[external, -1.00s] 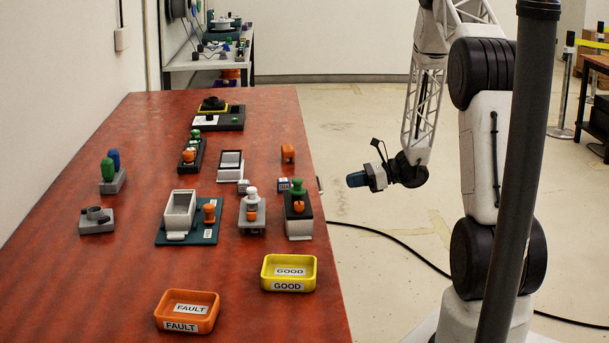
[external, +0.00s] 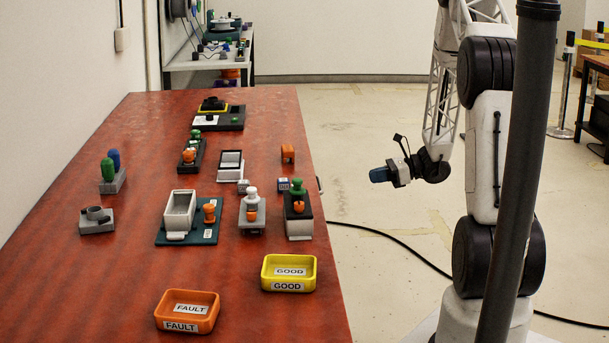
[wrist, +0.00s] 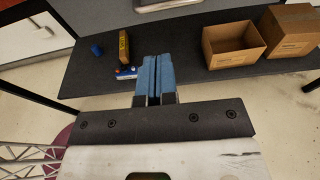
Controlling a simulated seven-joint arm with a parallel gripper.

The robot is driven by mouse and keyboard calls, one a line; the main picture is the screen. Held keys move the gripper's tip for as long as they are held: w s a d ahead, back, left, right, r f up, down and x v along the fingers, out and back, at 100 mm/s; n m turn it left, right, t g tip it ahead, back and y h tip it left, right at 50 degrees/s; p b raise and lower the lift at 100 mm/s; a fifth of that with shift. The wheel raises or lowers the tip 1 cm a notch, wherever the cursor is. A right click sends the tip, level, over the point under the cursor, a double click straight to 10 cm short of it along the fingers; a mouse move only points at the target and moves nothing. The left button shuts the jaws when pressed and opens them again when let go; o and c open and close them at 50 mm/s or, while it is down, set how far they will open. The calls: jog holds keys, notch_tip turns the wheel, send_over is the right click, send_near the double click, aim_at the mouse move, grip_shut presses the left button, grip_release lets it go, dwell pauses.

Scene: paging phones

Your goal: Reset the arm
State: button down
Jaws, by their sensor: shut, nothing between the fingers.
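My gripper (external: 378,175) hangs in the air to the right of the red-brown table (external: 120,240), clear of its edge, with its blue fingers pointing left in the external view. In the wrist view my gripper (wrist: 155,80) shows its two blue fingers side by side, pressed together and with nothing between them. My white and black arm stands upright at the right of the external view, folded back from the table.
A yellow GOOD tray (external: 288,286) and an orange FAULT tray (external: 187,327) sit at the table's near end. Several small devices stand farther back. The wrist view shows a dark shelf (wrist: 180,50) with an open cardboard box (wrist: 232,45).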

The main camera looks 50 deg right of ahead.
dwell(0.3)
jog(key=s+a+r+n+g+h, duration=0.15)
jog(key=a+r+n+g, duration=0.4)
jog(key=a+r, duration=0.7)
jog(key=s+a+r+n+g+h, duration=0.1)
jog(key=s+a+r+n+g, duration=0.25)
jog(key=a+r+n, duration=0.8)
jog(key=s+a+r+n+h, duration=0.4)
jog(key=s+a+r+n, duration=0.1)
jog(key=s+a, duration=0.5)
jog(key=s+a+r+n+h, duration=0.4)
jog(key=s+a+r+h, duration=0.1)
jog(key=s+a, duration=0.5)
jog(key=shift+s+r+n, duration=0.25)
jog(key=shift+s+n, duration=0.15)
jog(key=shift+s, duration=1)
